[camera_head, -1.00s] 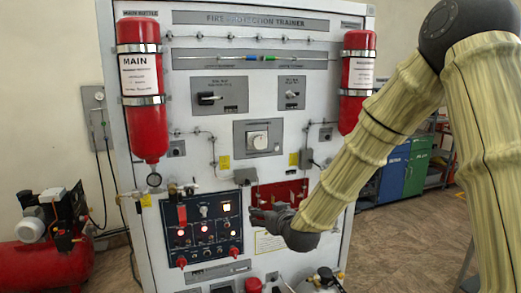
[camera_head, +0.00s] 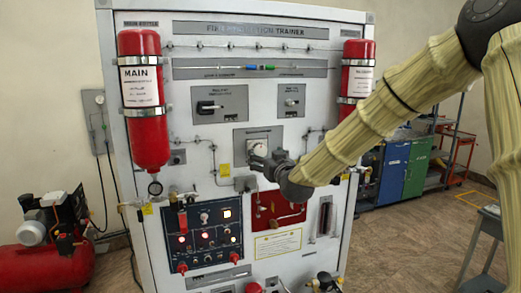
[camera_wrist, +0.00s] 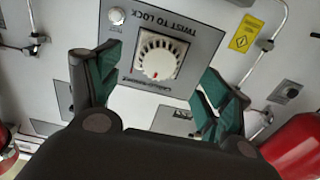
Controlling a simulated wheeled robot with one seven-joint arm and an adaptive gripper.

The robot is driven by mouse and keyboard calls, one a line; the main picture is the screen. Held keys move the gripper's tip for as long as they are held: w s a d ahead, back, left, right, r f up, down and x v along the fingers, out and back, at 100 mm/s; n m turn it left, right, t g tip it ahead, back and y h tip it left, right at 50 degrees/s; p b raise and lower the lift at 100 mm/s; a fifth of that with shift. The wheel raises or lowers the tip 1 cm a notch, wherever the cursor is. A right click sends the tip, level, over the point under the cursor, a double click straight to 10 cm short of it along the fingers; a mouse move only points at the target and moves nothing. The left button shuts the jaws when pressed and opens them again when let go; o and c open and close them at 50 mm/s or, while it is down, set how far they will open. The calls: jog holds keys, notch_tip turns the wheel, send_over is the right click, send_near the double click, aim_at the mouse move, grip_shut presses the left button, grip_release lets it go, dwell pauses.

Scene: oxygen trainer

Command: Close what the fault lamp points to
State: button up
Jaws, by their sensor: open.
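The upright trainer panel carries a dark blue lamp panel (camera_head: 213,243) at its lower left, with several lit lamps, some red and some white. Which one is the fault lamp I cannot tell. A white round dial (camera_wrist: 160,57) on a grey plate (camera_wrist: 187,25) marked "TWIST TO LOCK" shows in the wrist view, between my fingers and beyond them. My gripper (camera_head: 260,162) is open and empty in front of this dial and partly hides it in the head view. In the wrist view its green-padded fingers (camera_wrist: 158,95) stand apart on either side.
A red MAIN bottle (camera_head: 145,100) hangs at the left and another red bottle (camera_head: 357,70) at the right. Two switch plates (camera_head: 220,104) (camera_head: 291,101) sit above the dial. A red recessed box (camera_head: 264,208) with a handle lies below my gripper. A red compressor (camera_head: 50,265) stands at left.

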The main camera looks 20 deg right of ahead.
aim_at(261, 152)
jog(key=shift+w+a+p, duration=0.1)
jog(key=shift+w+p, duration=1.05)
jog(key=shift+w, duration=1.7)
jog(key=c, duration=1)
